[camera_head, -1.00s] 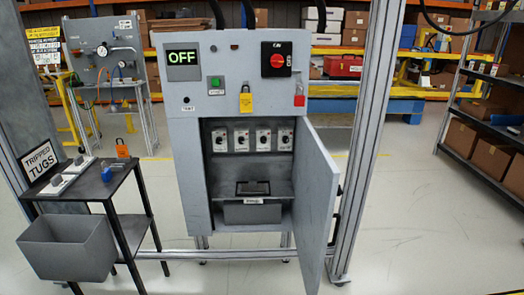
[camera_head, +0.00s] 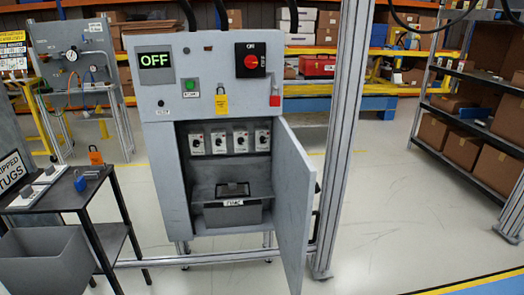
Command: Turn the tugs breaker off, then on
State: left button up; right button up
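A grey electrical cabinet (camera_head: 155,160) stands at the centre with its lower door (camera_head: 292,215) swung open to the right. Inside is a row of several white breakers (camera_head: 218,141) with dark knobs; which is the tugs breaker cannot be told, as labels are too small. A display (camera_head: 156,60) above reads OFF in green. A red rotary switch (camera_head: 250,60) is at the upper right of the panel, and a green button (camera_head: 192,87) sits below the display. A sign ending in "TUGS" (camera_head: 14,174) is cut by the left edge. Neither gripper is in view.
A metal post (camera_head: 345,130) rises right of the cabinet. The floor in front right is clear.

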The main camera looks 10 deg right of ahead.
aim_at(263, 140)
jog(key=i+l+z, duration=0.1)
jog(key=i, duration=0.4)
jog(key=i+l+z, duration=0.1)
jog(key=i, duration=0.35)
